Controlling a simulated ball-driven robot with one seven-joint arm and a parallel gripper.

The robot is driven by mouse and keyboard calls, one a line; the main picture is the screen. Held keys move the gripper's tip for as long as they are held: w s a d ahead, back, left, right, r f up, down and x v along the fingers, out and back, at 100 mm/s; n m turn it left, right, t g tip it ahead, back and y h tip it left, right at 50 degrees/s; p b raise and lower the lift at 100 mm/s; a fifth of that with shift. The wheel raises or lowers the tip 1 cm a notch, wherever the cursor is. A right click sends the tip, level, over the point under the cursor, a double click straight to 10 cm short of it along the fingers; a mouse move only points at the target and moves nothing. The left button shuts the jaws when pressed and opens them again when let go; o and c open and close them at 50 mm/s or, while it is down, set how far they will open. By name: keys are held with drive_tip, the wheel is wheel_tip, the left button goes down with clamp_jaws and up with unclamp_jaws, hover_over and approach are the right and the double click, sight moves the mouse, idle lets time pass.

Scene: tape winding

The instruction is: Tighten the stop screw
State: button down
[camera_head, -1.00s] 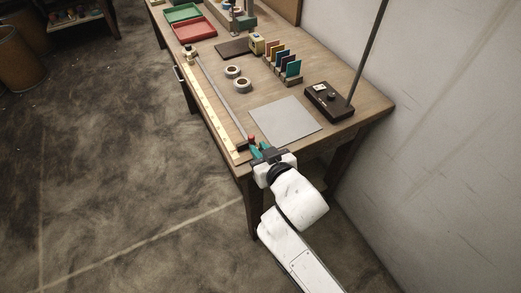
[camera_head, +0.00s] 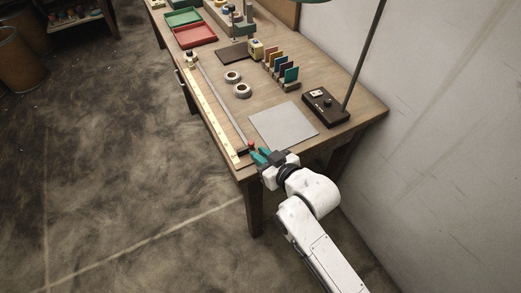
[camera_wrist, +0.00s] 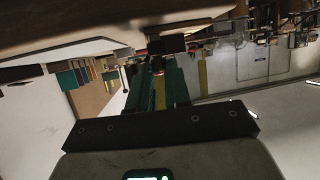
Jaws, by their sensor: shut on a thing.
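The stop screw has a red knob (camera_head: 250,143) on a dark stop block (camera_head: 243,151) at the near end of the long pale ruler strip (camera_head: 213,117). My gripper (camera_head: 257,156), with teal fingers, reaches it from the near right at the table's front edge. In the wrist view a bit of red (camera_wrist: 157,71) shows at the tips of the teal fingers, which are shut on the knob. The fingers hide part of it, and how tight the screw sits cannot be told.
A grey sheet (camera_head: 284,125) lies right of the gripper. Two tape rolls (camera_head: 242,90) and a rack of coloured cards (camera_head: 282,70) stand farther back. A dark lamp base (camera_head: 325,107) with a tall pole is at the right. Red (camera_head: 194,35) and green trays lie at the back.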

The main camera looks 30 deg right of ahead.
sight(257, 152)
drive_tip(key=shift+w+d+n+g+y+b, duration=0.1)
drive_tip(key=shift+d+n+g+y+b, duration=0.1)
drive_tip(key=shift+n+y, duration=0.55)
drive_tip(key=shift+w+d+n+g+y+b, duration=0.1)
drive_tip(key=shift+d+n+g+y+b, duration=0.1)
drive_tip(key=shift+n+y, duration=0.55)
drive_tip(key=n+g+y+b, duration=0.1)
drive_tip(key=n+y+b, duration=0.2)
drive_tip(key=shift+w+d+f+g, duration=0.2)
drive_tip(key=shift+d+g, duration=0.1)
drive_tip(key=shift+g, duration=0.1)
drive_tip(key=n+g+y+b, duration=0.2)
drive_tip(key=n, duration=0.1)
drive_tip(key=n+g+y+b, duration=0.1)
drive_tip(key=g, duration=0.1)
drive_tip(key=shift+w+d+r+y, duration=0.15)
drive_tip(key=shift+w+d+y, duration=0.15)
drive_tip(key=shift+w+d, duration=0.05)
drive_tip(key=n+g, duration=0.1)
drive_tip(key=n+g+y, duration=0.1)
drive_tip(key=n+g, duration=0.2)
drive_tip(key=shift+w+d+r+p, duration=0.1)
drive_tip(key=shift+w+r+p, duration=0.05)
drive_tip(key=shift+w+p, duration=0.15)
drive_tip(key=shift+n+g+y+p, duration=0.3)
drive_tip(key=shift+n+g+p, duration=0.25)
drive_tip(key=shift+g, duration=0.35)
drive_tip(key=shift+f, duration=0.2)
